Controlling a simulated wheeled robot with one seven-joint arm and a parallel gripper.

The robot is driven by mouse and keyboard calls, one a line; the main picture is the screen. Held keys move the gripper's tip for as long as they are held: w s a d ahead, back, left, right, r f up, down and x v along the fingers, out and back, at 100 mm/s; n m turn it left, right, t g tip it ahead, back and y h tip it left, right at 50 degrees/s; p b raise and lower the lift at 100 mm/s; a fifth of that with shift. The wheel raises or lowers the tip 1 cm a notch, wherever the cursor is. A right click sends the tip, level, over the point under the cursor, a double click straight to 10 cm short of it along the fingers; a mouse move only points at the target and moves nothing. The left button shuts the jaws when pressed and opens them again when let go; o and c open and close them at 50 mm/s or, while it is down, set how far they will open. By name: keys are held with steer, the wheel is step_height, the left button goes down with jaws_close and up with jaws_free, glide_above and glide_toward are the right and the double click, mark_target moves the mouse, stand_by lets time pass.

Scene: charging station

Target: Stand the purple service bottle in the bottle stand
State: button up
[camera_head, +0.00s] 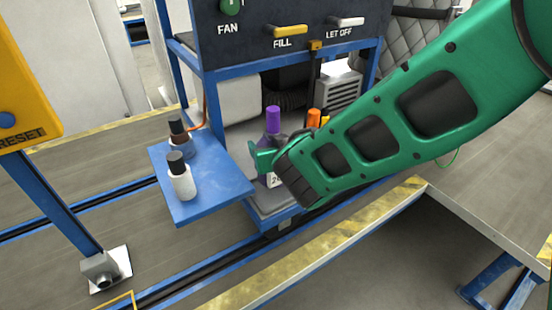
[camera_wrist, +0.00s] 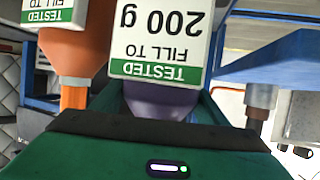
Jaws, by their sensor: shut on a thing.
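The purple service bottle (camera_head: 272,121) stands upright in the head view, its purple cap and shoulder showing above my gripper. My gripper (camera_head: 265,160) is shut around the bottle's body; a green finger shows on its left side. My wrist hides much of the bottle. In the wrist view the purple bottle (camera_wrist: 158,103) is close up and upside down, with a white and green label reading 200 g. Its base is hidden, so I cannot tell whether it touches the grey platform (camera_head: 262,212) below. I cannot make out a separate bottle stand.
An orange bottle (camera_head: 314,118) is close behind, also large in the wrist view (camera_wrist: 75,45). A blue side shelf (camera_head: 215,193) holds a white bottle (camera_head: 182,180) and a dark-topped bottle (camera_head: 179,137). The control panel (camera_head: 290,35) overhangs the platform. Yellow-striped edging (camera_head: 320,247) runs in front.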

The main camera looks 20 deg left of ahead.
steer(key=shift+a+f, duration=0.2)
steer(key=shift+f, duration=1.85)
steer(key=shift+f, duration=0.15)
steer(key=o, duration=1.5)
steer(key=shift+c, duration=0.2)
steer(key=shift+s+d, duration=0.15)
steer(key=shift+s, duration=0.1)
steer(key=v, duration=1.1)
steer(key=shift+s+d+r, duration=0.15)
steer(key=shift+d+r, duration=0.1)
steer(key=shift+d, duration=0.1)
